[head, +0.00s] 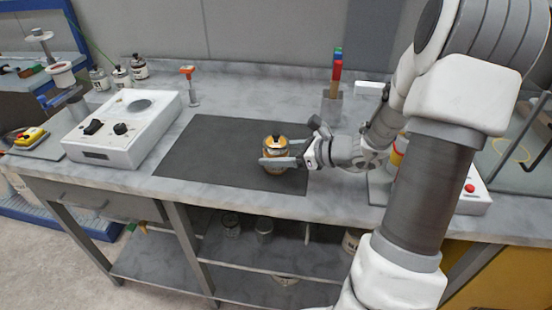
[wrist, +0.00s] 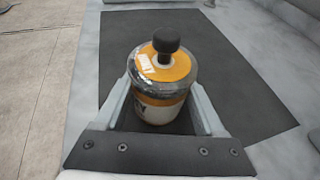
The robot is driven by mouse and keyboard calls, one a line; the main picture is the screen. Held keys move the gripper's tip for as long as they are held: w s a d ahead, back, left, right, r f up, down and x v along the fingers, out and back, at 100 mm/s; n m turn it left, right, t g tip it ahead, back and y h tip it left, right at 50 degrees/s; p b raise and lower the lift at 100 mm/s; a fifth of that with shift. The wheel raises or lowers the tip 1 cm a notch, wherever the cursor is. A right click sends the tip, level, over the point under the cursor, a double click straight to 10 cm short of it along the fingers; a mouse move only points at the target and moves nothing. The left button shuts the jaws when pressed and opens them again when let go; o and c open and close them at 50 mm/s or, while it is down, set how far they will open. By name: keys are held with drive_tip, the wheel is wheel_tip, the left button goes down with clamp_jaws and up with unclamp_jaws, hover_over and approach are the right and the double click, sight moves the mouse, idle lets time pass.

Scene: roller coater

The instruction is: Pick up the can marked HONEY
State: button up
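A can (head: 274,153) with an orange lid band and a dark knob stands upright on the dark mat (head: 205,150) on the workbench. In the wrist view, the can (wrist: 163,70) shows a pale label with dark lettering, of which only the end, seemingly a "Y", is visible. My gripper (head: 278,162) reaches in from the right, with its two fingers on either side of the can. In the wrist view, my gripper (wrist: 160,105) has its fingers spread around the can. A dark gap shows at the right finger, and contact on the left is unclear.
A white device with a round plate (head: 125,125) stands left of the mat. Several small cans (head: 120,77) stand at the back left. An orange-topped tool (head: 190,85) and a holder with coloured handles (head: 333,100) stand behind the mat. The mat's left part is clear.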

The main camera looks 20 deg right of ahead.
drive_tip(key=c, duration=1)
drive_tip(key=shift+r, duration=0.1)
